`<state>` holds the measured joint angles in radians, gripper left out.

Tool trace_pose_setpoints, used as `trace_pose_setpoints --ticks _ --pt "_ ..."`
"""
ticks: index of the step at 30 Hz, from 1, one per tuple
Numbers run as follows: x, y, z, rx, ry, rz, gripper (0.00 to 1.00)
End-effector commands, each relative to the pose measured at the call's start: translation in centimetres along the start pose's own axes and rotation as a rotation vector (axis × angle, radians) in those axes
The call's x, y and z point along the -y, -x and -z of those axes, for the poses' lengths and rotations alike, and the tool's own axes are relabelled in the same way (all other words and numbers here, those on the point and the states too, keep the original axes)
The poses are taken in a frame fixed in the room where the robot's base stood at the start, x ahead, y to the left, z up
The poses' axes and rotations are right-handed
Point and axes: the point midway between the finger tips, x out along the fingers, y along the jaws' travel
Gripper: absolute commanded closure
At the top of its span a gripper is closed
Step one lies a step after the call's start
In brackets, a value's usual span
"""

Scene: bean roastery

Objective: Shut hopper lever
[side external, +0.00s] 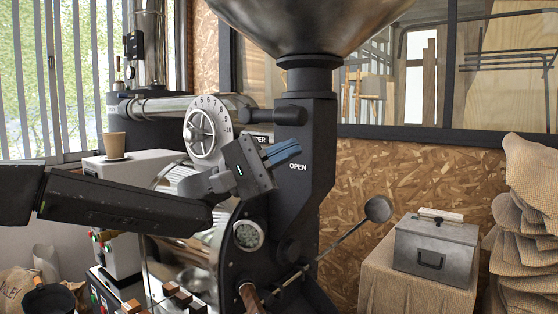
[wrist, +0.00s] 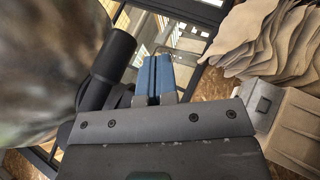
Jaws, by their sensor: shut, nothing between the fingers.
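A thick black bar that looks like the hopper lever (side external: 289,116) sticks out level on the dark roaster column, just below the neck of the metal hopper (side external: 310,22). A similar black cylinder shows left of my fingers in the wrist view (wrist: 114,56). An OPEN label (side external: 298,168) is on the column below, and another label is partly hidden by my gripper. My gripper (side external: 284,152) has blue fingers, shut and empty, just below the bar and in front of the column. They also show shut in the wrist view (wrist: 155,76). I cannot tell whether they touch anything.
A numbered dial (side external: 202,127) is left of the column. A rod with a round black weight (side external: 378,209) sticks out lower right. A grey metal box (side external: 434,246) stands on a cloth-covered stand, beside stacked sacks (side external: 529,215). A cup (side external: 115,145) stands on the left machine.

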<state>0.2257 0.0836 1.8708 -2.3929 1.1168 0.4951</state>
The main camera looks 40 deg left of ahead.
Motion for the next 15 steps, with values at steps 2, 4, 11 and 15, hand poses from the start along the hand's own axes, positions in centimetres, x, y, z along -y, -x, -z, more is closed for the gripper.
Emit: trace_pose_setpoints --ticks 2,4,11,15 --pt "-0.28 -0.39 -0.27 0.002 -0.001 -0.001 1.00" --pt "-0.44 -0.62 -0.38 0.001 -0.001 -0.001 1.00" --pt "-0.79 -1.09 -0.65 0.001 -0.001 -0.001 1.00" --pt "-0.87 -1.20 -0.70 0.000 -0.001 -0.001 1.00"
